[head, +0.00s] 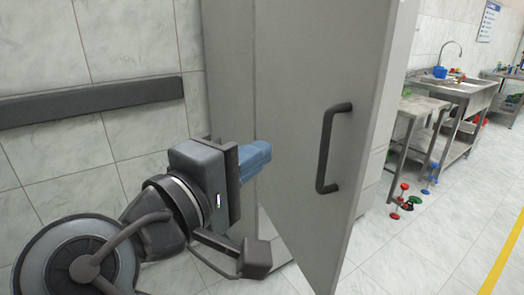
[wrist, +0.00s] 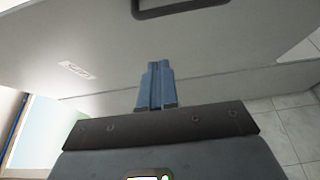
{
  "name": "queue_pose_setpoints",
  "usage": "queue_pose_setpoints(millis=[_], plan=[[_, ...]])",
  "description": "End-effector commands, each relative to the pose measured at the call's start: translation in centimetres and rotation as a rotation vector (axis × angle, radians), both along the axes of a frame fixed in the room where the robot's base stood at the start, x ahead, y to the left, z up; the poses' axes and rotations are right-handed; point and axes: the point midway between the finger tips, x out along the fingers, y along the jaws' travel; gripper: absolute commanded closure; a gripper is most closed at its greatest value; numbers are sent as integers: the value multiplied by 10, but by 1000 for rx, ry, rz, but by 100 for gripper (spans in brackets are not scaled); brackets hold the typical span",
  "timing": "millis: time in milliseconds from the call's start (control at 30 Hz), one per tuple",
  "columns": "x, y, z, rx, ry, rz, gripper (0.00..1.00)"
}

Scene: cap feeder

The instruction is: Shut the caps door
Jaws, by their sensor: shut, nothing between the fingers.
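The caps door (head: 295,110) is a tall light-grey panel standing open, its free edge toward the right and toward me. Its dark bracket-shaped handle (head: 330,148) is on the face I see. My gripper (head: 262,158) has blue fingers, shut and empty, pointing right in front of the grey panels, left of the handle. In the wrist view, the shut fingertips (wrist: 159,66) are over a grey panel, with part of the handle (wrist: 180,8) at the top edge. I cannot tell whether the fingertips touch the panel.
A dark rail (head: 90,100) runs along the tiled wall at left. Behind the door at right stand metal tables and a sink (head: 468,88), with red, green and blue objects (head: 405,198) on the floor. The tiled floor at lower right is clear, with a yellow line (head: 505,255).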

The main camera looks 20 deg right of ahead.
Motion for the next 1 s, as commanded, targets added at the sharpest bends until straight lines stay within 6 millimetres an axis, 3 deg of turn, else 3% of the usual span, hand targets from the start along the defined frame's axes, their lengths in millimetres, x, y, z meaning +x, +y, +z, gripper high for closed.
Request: queue_pose_setpoints(millis=[400, 633, 1000], plan=[[52, -64, 0, 0, 0, -3, 100], [47, -93, -1, 0, 0, 1, 100], [46, -100, -1, 1, -1, 2, 100]])
